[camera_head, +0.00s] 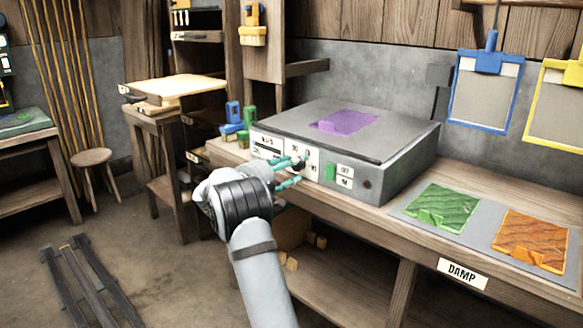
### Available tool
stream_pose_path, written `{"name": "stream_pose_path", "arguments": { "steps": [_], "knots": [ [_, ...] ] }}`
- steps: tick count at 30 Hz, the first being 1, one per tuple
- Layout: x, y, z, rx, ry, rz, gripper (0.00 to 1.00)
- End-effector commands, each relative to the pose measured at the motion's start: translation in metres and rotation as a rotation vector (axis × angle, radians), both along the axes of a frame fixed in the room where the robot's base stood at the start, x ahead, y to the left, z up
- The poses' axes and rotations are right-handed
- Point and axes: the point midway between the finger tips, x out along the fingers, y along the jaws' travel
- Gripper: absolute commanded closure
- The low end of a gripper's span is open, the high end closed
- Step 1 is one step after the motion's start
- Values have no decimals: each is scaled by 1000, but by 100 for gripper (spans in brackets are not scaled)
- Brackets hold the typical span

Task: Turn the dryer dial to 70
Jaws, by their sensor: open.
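The dryer (405,157) is a grey metal box with a flat dark lid, standing on the wooden bench. Its front panel has white label plates, a dark dial (299,164) and a green switch (330,172) to the right of the dial. My gripper (291,172) has teal fingers and is at the front panel, with its fingertips at the dial. The fingers are open, one above the other in the picture. I cannot tell whether they touch the dial. The dial's pointer and numbers are too small and partly hidden to read.
A purple sheet (345,122) lies on the dryer lid. Blue and green clamps (235,118) stand left of the dryer. A green sheet (443,207) and an orange sheet (532,240) lie on a grey mat to the right, above a DAMP label (463,273). Framed moulds (486,95) hang at the upper right.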

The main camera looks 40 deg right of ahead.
Motion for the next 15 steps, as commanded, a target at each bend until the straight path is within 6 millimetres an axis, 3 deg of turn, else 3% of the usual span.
{"name": "stream_pose_path", "arguments": {
  "steps": [8, 15],
  "knots": [
    [-2, 12, 1, 0, 0, 1, 50],
    [-12, 59, 6, 0, 0, 4, 50]
  ]
}}
